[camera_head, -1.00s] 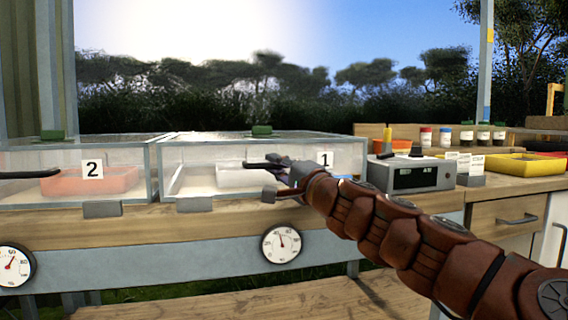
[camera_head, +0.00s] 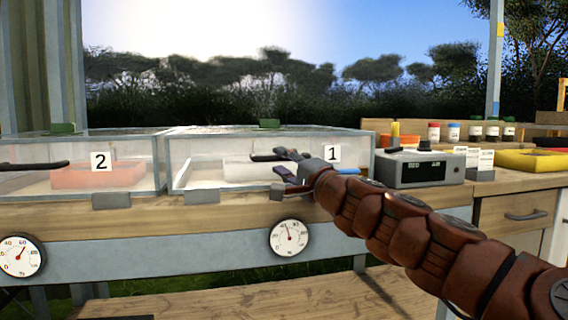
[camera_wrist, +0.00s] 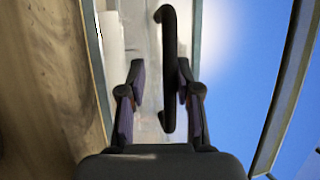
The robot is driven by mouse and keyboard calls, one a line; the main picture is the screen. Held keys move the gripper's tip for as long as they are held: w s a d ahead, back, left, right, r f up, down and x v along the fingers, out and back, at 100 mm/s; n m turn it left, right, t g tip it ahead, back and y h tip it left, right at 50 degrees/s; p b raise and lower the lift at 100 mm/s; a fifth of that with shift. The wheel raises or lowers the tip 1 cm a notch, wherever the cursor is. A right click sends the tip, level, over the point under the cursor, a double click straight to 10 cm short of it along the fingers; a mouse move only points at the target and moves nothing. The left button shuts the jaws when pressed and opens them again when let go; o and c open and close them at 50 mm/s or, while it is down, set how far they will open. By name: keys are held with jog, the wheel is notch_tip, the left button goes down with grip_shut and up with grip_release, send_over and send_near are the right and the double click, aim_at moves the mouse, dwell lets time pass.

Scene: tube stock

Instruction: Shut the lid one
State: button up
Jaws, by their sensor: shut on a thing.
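The glass-walled box one (camera_head: 222,148) bears a white label "1" (camera_head: 332,153). Its top edge looks level in the head view; I cannot tell whether a gap is left under the lid. A black bar handle (camera_head: 263,157) stands out at its front. My gripper (camera_head: 284,171) is at this handle, right of the box's middle. The exact finger contact is hard to see.
Box two (camera_head: 45,150), with a red tray inside, stands to the left. A grey device (camera_head: 419,170) with a display stands to the right, with yellow trays (camera_head: 530,161) and several jars beyond it. Round dials (camera_head: 289,238) hang below the bench edge.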

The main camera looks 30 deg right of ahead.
jog(key=shift+r, duration=0.15)
jog(key=shift+d+r, duration=0.1)
jog(key=shift+r, duration=4.85)
